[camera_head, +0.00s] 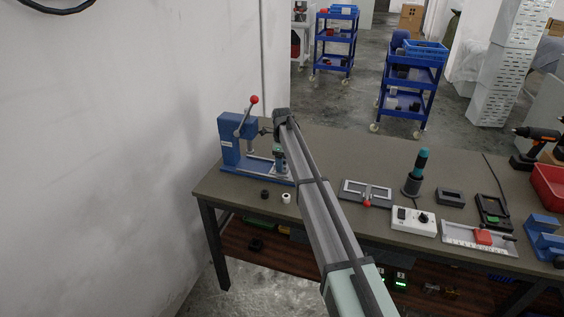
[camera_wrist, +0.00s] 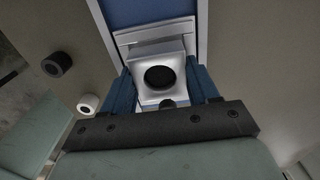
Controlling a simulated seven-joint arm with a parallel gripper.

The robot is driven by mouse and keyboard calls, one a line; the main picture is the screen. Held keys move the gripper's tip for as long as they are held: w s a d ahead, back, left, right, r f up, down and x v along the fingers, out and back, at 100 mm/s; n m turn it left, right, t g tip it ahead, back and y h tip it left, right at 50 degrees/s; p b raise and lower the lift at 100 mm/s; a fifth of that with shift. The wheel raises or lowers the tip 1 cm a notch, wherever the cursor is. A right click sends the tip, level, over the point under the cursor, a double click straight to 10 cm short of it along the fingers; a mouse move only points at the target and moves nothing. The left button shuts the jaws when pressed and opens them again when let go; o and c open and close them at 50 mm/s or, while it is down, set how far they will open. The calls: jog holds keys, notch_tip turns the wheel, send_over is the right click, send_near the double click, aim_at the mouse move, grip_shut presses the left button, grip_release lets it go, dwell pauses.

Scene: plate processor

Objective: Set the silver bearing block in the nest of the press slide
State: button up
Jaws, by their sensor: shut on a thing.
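My gripper (camera_wrist: 162,88) is shut on the silver bearing block (camera_wrist: 160,98), a squarish pale block with a round dark bore, held between two blue fingers in the wrist view. The press slide (camera_wrist: 155,35) shows as a pale stepped plate just beyond the block. The block overlaps it in the picture; I cannot tell whether they touch, and the nest is largely hidden. In the head view my gripper (camera_head: 278,160) is over the right end of the blue press (camera_head: 229,152), which has a red-knobbed lever. The block is not clear there.
A black ring (camera_head: 265,194) and a white ring (camera_head: 286,198) stand on the bench in front of the press. A grey fixture (camera_head: 352,189) with a red knob lies to the right of my arm. Bare bench (camera_head: 340,150) lies behind my arm.

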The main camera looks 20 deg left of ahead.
jog(key=shift+f, duration=0.5)
dwell(0.4)
jog(key=o, duration=1.2)
jog(key=shift+o, duration=0.5)
jog(key=shift+o, duration=0.7)
jog(key=shift+r, duration=0.1)
jog(key=shift+r, duration=3.9)
